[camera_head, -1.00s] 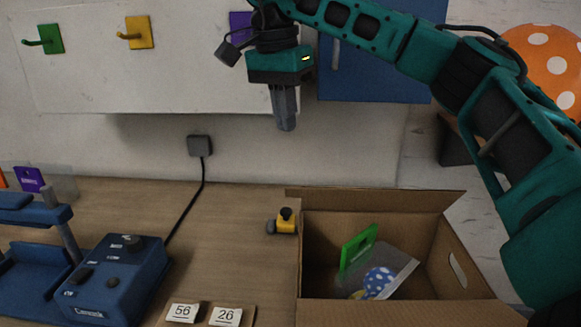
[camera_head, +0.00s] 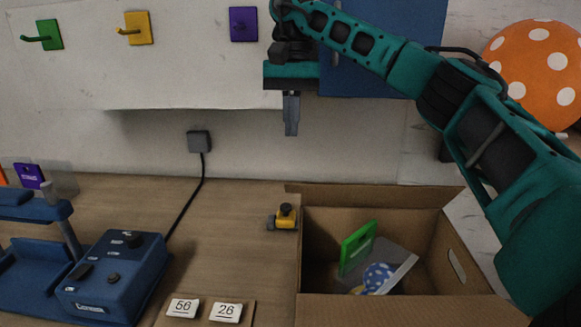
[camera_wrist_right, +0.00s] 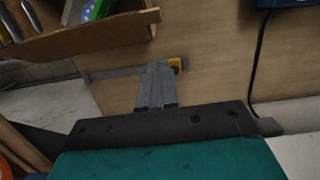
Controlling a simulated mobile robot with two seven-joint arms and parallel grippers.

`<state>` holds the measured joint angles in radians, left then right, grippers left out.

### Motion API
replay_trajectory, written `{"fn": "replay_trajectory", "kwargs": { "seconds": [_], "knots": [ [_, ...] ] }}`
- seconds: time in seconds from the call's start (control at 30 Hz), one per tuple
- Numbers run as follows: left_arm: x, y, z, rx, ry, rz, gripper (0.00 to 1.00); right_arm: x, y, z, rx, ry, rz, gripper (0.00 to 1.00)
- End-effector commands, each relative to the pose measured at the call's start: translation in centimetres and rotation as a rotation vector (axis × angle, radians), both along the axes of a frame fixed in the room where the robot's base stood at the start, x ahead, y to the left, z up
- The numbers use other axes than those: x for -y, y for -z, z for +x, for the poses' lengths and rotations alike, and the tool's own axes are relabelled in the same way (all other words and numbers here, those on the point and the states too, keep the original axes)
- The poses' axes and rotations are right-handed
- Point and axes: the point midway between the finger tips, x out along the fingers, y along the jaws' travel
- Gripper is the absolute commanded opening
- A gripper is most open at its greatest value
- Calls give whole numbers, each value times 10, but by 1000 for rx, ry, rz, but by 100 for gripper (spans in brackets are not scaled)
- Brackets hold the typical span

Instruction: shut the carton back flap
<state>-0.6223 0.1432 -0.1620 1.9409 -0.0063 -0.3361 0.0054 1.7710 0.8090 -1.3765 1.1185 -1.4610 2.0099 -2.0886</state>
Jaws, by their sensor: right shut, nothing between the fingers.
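The open cardboard carton (camera_head: 446,268) stands at the right of the table in the head view. Its back flap (camera_head: 375,196) stands out from the far rim, unfolded. Inside lie a green frame (camera_head: 357,247) and a clear sheet with a blue dotted balloon print (camera_head: 378,277). My right gripper (camera_head: 291,133) is shut and empty, pointing down in the air beyond and above the back flap, in front of the wall. In the right wrist view my right gripper (camera_wrist_right: 156,66) reaches toward the table edge, with the carton (camera_wrist_right: 90,38) at upper left. My left gripper is out of view.
A small yellow-and-black item (camera_head: 286,216) sits left of the carton. A blue machine (camera_head: 112,275) and cards marked 56 and 26 (camera_head: 226,312) are on the table. An orange dotted balloon (camera_head: 540,72) is at the right. Hooks line the wall panel.

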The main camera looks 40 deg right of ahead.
Motion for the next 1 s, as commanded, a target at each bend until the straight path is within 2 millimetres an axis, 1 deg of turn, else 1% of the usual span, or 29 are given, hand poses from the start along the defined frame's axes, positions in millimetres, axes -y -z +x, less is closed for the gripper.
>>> {"fn": "replay_trajectory", "kwargs": {
  "seconds": [0.03,0.1,0.17,0.23,0.27,0.4,0.6,1.0],
  "knots": [
    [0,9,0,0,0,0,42,0,17,-2,-3,-1,1,0],
    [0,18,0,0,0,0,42,-2,34,-4,-3,0,1,0],
    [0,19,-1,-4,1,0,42,-3,43,-5,-3,0,-2,0],
    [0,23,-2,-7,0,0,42,-4,57,-7,-2,1,-1,0],
    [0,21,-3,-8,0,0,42,-7,56,-9,1,0,-2,0],
    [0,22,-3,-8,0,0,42,-15,63,-20,2,0,-1,0],
    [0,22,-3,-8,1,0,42,-24,70,-30,2,0,-1,0],
    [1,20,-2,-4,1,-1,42,-26,72,-32,1,2,0,0]
  ]
}}
